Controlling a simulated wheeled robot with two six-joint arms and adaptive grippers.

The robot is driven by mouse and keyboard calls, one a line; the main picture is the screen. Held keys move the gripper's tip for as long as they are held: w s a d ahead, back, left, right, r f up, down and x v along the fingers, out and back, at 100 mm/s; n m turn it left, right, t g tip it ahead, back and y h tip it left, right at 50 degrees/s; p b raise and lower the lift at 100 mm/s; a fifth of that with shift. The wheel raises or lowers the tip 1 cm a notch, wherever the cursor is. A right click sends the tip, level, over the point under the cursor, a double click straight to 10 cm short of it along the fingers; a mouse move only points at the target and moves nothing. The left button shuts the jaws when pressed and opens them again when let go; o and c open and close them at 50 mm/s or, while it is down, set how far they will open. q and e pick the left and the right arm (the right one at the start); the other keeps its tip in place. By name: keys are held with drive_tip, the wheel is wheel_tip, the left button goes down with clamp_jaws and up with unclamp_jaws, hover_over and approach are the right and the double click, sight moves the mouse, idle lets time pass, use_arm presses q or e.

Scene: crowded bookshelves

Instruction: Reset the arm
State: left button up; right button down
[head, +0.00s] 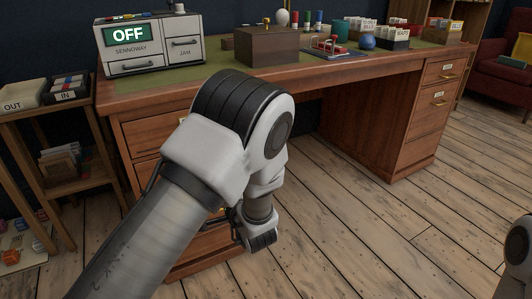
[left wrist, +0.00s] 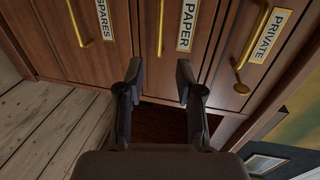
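My left arm comes in from the left in the head view and bends down in front of the wooden desk (head: 290,78). Its left gripper (head: 246,232) is low by the desk's left drawers, partly hidden by my own arm. In the left wrist view the left gripper (left wrist: 158,82) has its two fingers apart with nothing between them. It faces drawers labelled SPARES (left wrist: 88,62), PAPER (left wrist: 172,62) and PRIVATE (left wrist: 232,60), with brass handles. I cannot tell whether a fingertip touches a drawer front. Part of my right arm shows at the right edge; its gripper is out of view.
A box reading OFF (head: 150,42), a wooden box (head: 267,46), a blue ball (head: 367,42) and several small items stand on the desk. A shelf (head: 92,170) with IN and OUT trays is at left. A red armchair (head: 497,72) is at right. Wooden floor at right is clear.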

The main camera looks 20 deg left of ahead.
use_arm(q)
drive_tip(key=shift+f, duration=0.1)
drive_tip(key=s+a+f+m+g+h+p, duration=0.1)
drive_tip(key=s+f+g+h+p, duration=0.4)
drive_tip(key=s+f, duration=1.4)
drive_tip(key=s+d+f+n+g+h, duration=0.25)
drive_tip(key=s+d+n+h, duration=0.2)
drive_tip(key=s, duration=0.25)
drive_tip(key=s+d+f+n+g+h, duration=0.25)
drive_tip(key=s+d+n, duration=0.2)
drive_tip(key=s, duration=0.35)
wheel_tip(320, 180, up, 39)
drive_tip(key=p, duration=3.7)
drive_tip(key=shift+w+r+p, duration=0.2)
drive_tip(key=shift+p, duration=0.1)
